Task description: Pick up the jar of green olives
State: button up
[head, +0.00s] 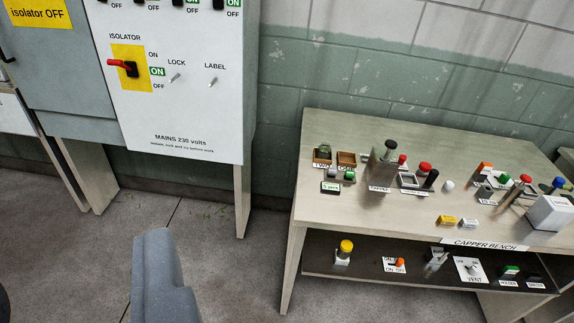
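I cannot make out for certain a jar of green olives. Several small items with green parts stand on the capper bench (310,205), too small to identify. One greenish item (324,148) sits in the left small brown tray (321,158), and another green-topped item (349,176) stands just in front of the trays. A blue-grey part of my gripper (164,280) shows at the bottom left of centre, over the floor and well apart from the bench. Its fingertips cannot be told apart, and nothing held is visible.
The bench top is crowded with small knobs, blocks and labels. Its lower shelf (320,266) holds a yellow-topped item (344,249) and several switches. A tall white and grey isolator cabinet (180,100) stands at the left. Concrete floor (235,275) is clear between them.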

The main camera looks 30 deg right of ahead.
aim_at(324, 149)
jog(key=u, duration=0.45)
jog(key=k, duration=0.65)
jog(key=u, duration=0.2)
jog(key=i, duration=1.2)
jog(key=z, duration=0.95)
jog(key=i, duration=1.5)
jog(key=z, duration=0.25)
